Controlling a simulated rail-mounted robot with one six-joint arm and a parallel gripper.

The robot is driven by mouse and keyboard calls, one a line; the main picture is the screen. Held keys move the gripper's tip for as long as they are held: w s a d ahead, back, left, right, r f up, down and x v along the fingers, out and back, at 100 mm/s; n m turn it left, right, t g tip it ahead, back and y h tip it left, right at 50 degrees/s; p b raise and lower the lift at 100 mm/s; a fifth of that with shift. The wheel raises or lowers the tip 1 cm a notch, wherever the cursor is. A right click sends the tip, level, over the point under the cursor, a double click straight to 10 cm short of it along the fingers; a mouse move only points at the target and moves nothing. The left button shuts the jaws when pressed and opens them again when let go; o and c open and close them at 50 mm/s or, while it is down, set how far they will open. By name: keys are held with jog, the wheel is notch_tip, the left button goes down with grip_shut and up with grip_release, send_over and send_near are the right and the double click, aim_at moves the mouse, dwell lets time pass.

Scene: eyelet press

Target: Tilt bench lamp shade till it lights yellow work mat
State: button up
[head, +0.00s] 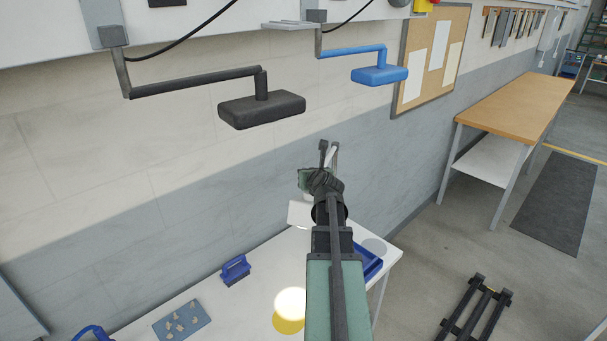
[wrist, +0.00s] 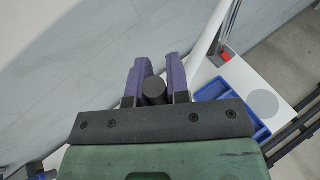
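The yellow round work mat (head: 289,325) lies on the white bench at the bottom of the head view. A bright light pool (head: 290,301) covers the far part of the mat and spills onto the bench beyond it. My gripper (wrist: 155,82) has its two purple fingers shut on a dark round knob (wrist: 154,92), touching it on both sides. In the head view my arm hides most of the lamp; a white piece (head: 299,213) beside my wrist may be its shade. A white curved bar (wrist: 207,38), perhaps the lamp arm, passes right of the fingers.
A blue tray (wrist: 233,104) and a grey disc (wrist: 263,103) are on the bench at right. A blue brush-like item (head: 235,270) and a blue plate (head: 182,320) with small pieces lie at left. Black (head: 262,110) and blue (head: 379,75) wall arms hang above.

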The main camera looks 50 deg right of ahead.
jog(key=o, duration=0.4)
jog(key=shift+o, duration=0.2)
jog(key=p+v, duration=0.3)
jog(key=v, duration=0.8)
jog(key=shift+p, duration=0.3)
jog(key=shift+d, duration=0.1)
